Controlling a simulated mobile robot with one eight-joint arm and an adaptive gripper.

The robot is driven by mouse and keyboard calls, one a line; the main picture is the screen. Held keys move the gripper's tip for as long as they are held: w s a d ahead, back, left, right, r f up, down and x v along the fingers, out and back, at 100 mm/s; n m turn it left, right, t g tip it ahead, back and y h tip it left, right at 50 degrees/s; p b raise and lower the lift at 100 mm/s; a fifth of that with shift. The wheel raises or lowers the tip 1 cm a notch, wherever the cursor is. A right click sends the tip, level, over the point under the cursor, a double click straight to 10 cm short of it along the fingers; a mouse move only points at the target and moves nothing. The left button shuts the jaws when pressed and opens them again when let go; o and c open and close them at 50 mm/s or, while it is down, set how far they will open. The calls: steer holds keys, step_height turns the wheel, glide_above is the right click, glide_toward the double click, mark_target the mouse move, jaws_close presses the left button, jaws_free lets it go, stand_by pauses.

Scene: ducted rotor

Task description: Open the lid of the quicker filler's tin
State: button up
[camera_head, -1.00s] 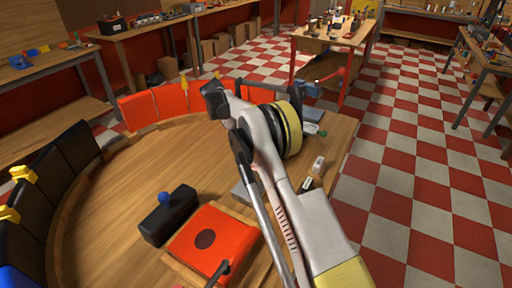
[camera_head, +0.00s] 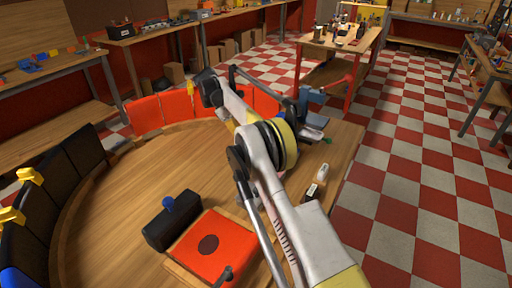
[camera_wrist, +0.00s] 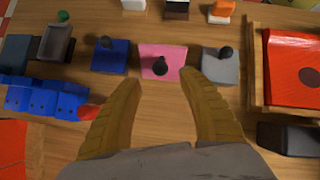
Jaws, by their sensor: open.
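In the wrist view, three small tins with dark knobs on their lids stand in a row on the wooden table: a blue tin (camera_wrist: 100,62), a pink tin (camera_wrist: 150,50) and a grey tin (camera_wrist: 212,70). All three lids look shut. I cannot tell which tin belongs to the quicker filler. My gripper (camera_wrist: 163,86) is open and empty, its two yellow fingers apart. The pink tin lies just beyond the fingertips, between them in the picture. The grey tin is beyond the right fingertip. In the head view my arm hides much of this area.
A wooden tray (camera_wrist: 254,70) holding an orange-red panel (camera_wrist: 295,82) is at the right, with a black box (camera_wrist: 290,139) below it. Blue blocks (camera_wrist: 45,100) and a grey bin (camera_wrist: 56,42) are at the left. Small white items (camera_wrist: 133,4) stand beyond the tins.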

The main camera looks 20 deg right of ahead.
steer(key=shift+w+a+r, duration=0.1)
steer(key=shift+w+r, duration=0.05)
steer(key=shift+r, duration=0.1)
